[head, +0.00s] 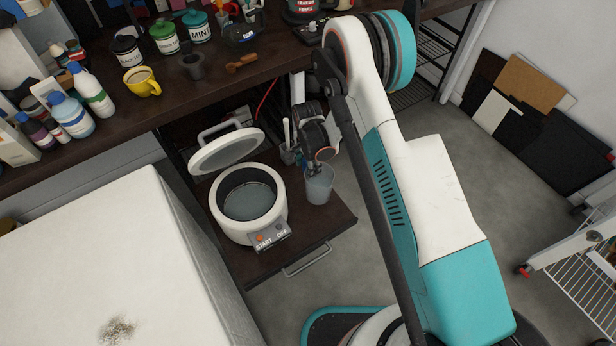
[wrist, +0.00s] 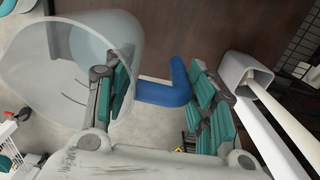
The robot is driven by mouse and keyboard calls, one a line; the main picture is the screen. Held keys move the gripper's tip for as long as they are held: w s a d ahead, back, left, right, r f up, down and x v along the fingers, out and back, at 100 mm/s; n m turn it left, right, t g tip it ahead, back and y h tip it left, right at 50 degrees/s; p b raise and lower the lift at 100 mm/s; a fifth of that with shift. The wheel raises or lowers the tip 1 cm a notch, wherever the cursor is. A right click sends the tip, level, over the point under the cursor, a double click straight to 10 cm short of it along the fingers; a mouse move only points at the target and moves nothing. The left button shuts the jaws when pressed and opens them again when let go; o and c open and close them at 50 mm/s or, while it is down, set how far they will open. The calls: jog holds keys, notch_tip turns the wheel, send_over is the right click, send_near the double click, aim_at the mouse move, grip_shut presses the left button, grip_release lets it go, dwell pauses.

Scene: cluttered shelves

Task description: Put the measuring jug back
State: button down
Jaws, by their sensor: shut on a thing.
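The measuring jug (head: 319,186) is a clear, greyish beaker with a blue handle. In the head view it hangs under my gripper (head: 313,160), over the right side of the pull-out shelf (head: 318,238). I cannot tell whether its base touches the shelf. In the wrist view the clear jug body (wrist: 75,75) fills the upper left, and its blue handle (wrist: 165,92) lies between the teal finger pads of my gripper (wrist: 165,105). My gripper is shut on the jug. The fingers partly hide the handle.
A white cooker (head: 247,229) with a raised lid (head: 228,151) stands left of the jug. A grey holder with white-handled utensils (wrist: 238,72) stands close to my gripper. The dark counter (head: 105,140) above carries bottles, jars and a yellow mug (head: 142,83). Open floor lies right of the shelf.

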jog(key=shift+f+b, duration=0.85)
jog(key=shift+f, duration=1.95)
jog(key=c, duration=0.7)
grip_release()
notch_tip(320, 180, up, 12)
jog(key=p, duration=0.4)
